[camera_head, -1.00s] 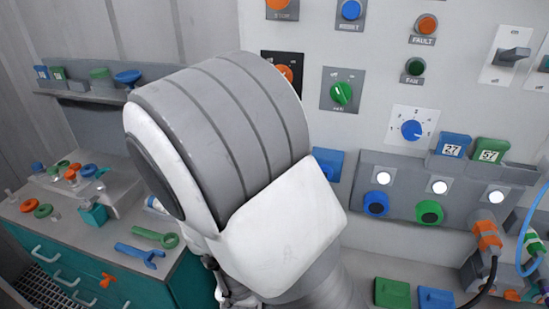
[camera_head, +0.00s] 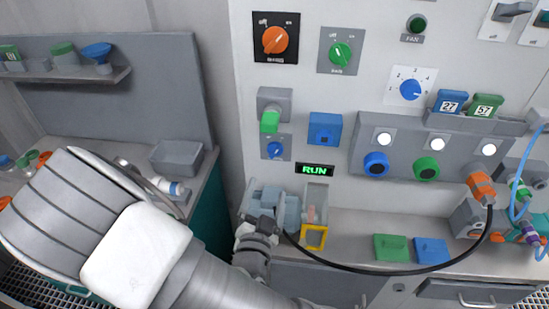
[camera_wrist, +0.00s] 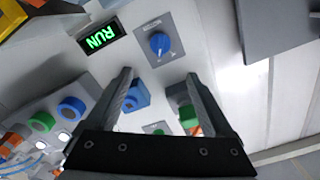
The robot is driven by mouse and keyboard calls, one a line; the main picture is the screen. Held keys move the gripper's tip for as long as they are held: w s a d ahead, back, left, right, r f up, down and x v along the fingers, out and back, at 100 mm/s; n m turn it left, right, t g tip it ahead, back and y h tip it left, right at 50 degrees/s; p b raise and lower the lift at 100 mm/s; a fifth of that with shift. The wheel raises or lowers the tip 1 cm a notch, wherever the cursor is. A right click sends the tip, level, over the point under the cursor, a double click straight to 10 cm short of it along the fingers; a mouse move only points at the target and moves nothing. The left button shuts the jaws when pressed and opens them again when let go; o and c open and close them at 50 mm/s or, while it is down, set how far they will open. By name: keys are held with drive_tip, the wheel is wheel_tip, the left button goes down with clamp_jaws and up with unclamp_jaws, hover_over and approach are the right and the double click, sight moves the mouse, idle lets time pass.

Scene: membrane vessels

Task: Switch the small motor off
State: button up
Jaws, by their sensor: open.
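A small machine with blue-grey housing (camera_head: 280,203), possibly the small motor, sits on the bench below a lit green RUN sign (camera_head: 315,170). Left of the sign on the wall is a small blue knob (camera_head: 275,149) on a grey plate. Above it is a grey box with a green handle (camera_head: 270,121). In the wrist view the blue knob (camera_wrist: 159,43) and RUN sign (camera_wrist: 98,38) lie beyond my gripper (camera_wrist: 160,78). The gripper is open and empty, its fingers apart from the knob. In the head view I cannot make out the fingertips.
A blue box (camera_head: 325,131) is on the wall right of the knob. Orange (camera_head: 275,40), green (camera_head: 341,54) and blue (camera_head: 410,89) rotary knobs sit higher. A black cable (camera_head: 390,270) hangs across the bench to an orange plug (camera_head: 481,188). A grey bin (camera_head: 176,158) stands left.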

sight(275, 153)
drive_tip(key=w+d+b, duration=0.1)
drive_tip(key=w+b, duration=0.2)
drive_tip(key=w, duration=0.1)
drive_tip(key=w+b, duration=0.4)
drive_tip(key=w, duration=0.1)
drive_tip(key=w+d+b, duration=0.1)
drive_tip(key=w+b, duration=0.3)
drive_tip(key=shift+w+d, duration=0.3)
drive_tip(key=shift+w, duration=0.1)
drive_tip(key=shift+c, duration=0.4)
